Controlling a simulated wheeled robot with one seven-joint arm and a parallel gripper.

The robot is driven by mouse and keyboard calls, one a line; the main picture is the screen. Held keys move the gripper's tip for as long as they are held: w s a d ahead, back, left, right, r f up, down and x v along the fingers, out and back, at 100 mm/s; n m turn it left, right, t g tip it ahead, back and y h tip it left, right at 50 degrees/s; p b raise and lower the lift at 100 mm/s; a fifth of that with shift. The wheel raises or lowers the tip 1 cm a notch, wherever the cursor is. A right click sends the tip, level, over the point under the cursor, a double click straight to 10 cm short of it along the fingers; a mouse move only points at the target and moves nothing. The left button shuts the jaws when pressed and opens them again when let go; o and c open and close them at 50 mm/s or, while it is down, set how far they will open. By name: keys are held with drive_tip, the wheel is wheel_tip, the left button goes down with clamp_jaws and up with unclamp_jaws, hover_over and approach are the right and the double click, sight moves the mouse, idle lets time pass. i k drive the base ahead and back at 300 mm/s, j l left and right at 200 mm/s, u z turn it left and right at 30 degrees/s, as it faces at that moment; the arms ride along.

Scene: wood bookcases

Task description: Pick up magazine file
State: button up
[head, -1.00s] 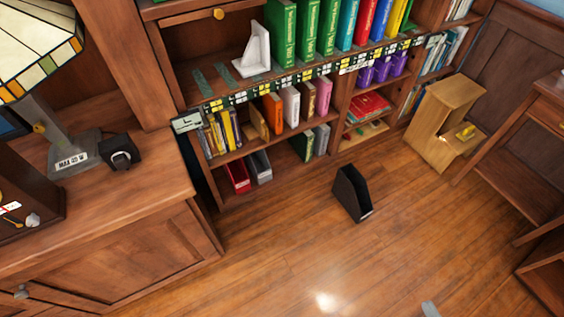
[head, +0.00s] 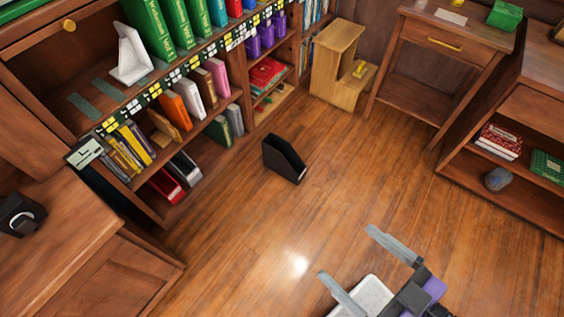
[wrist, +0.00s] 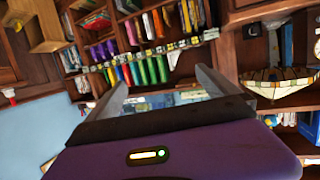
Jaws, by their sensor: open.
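A black magazine file (head: 284,158) stands alone on the wood floor in front of the bookcase in the head view. My gripper (head: 354,262) is in the lower right of the head view, with its two grey fingers spread wide apart and nothing between them. It is nearer to me than the file, below and to the right of it in the picture. In the wrist view my gripper (wrist: 163,86) points toward shelves of books. I cannot make out the black file there.
A tall bookcase (head: 150,185) with books and binders runs along the left. A wooden step stool (head: 337,65), a side table (head: 440,45) and a low shelf (head: 515,120) stand at the back and right. A cabinet (head: 85,245) is at lower left. The middle floor (head: 345,180) is clear.

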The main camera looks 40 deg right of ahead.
sight(280, 156)
drive_tip(key=i+l+u, duration=0.35)
drive_tip(key=l, duration=0.65)
drive_tip(key=l+u, duration=0.35)
drive_tip(key=l, duration=0.7)
drive_tip(key=l+u, duration=0.35)
drive_tip(key=l, duration=0.75)
